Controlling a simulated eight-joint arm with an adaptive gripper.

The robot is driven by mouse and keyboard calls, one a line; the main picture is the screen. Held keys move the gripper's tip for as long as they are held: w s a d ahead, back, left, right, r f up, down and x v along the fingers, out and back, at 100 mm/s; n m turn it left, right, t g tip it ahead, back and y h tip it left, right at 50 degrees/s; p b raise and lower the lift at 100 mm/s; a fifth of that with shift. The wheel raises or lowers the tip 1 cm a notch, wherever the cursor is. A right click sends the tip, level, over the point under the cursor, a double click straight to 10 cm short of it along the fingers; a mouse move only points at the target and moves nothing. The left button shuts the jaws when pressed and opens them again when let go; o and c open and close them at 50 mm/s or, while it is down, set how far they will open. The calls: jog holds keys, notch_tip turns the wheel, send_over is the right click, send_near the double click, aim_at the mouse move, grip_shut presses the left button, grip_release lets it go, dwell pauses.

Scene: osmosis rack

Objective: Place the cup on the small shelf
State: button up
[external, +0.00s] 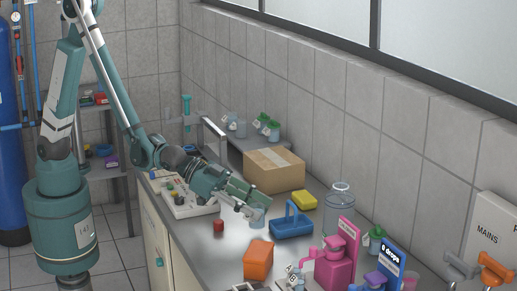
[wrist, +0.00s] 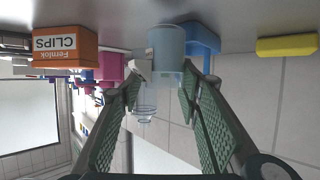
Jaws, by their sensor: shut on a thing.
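The cup (external: 258,217) is small, clear and bluish, and sits at the end of my gripper (external: 250,209) over the steel counter. In the wrist view, which is upside down, the cup (wrist: 168,48) lies between the tips of my two green padded fingers (wrist: 162,82), with a small white tag beside it. My gripper is shut on it. The cup looks upright and at or close to the counter top; I cannot tell if it touches. A small grey raised shelf (external: 243,143) runs along the wall behind the cardboard box, with several small jars on it.
The cardboard box (external: 274,170) stands between my gripper and the wall shelf. A clear bottle (external: 340,205) and pink dispenser (external: 334,264) stand to the right.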

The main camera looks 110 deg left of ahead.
notch_tip(320, 180, up, 7)
jog(key=p, duration=0.1)
jog(key=shift+r+p, duration=0.2)
jog(key=shift+p, duration=0.15)
jog(key=shift+a, duration=0.1)
dwell(0.8)
jog(key=s+a+r+n+g+y+p, duration=0.1)
jog(key=s+a, duration=0.6)
jog(key=a, duration=0.9)
jog(key=s+a+r+n+g+y+p, duration=0.1)
jog(key=s+a+r+n+y, duration=0.3)
jog(key=a, duration=1.3)
jog(key=s+a+r+n+g+y+p, duration=0.2)
jog(key=s+a+n+y, duration=0.2)
jog(key=s+a, duration=0.7)
jog(key=a+y, duration=0.1)
jog(key=a, duration=0.5)
jog(key=shift+s+a+r+n, duration=0.25)
jog(key=shift+s+n, duration=0.05)
jog(key=shift+f, duration=0.15)
jog(key=shift+f+b, duration=0.7)
jog(key=shift+f, duration=2.1)
jog(key=shift+f, duration=0.15)
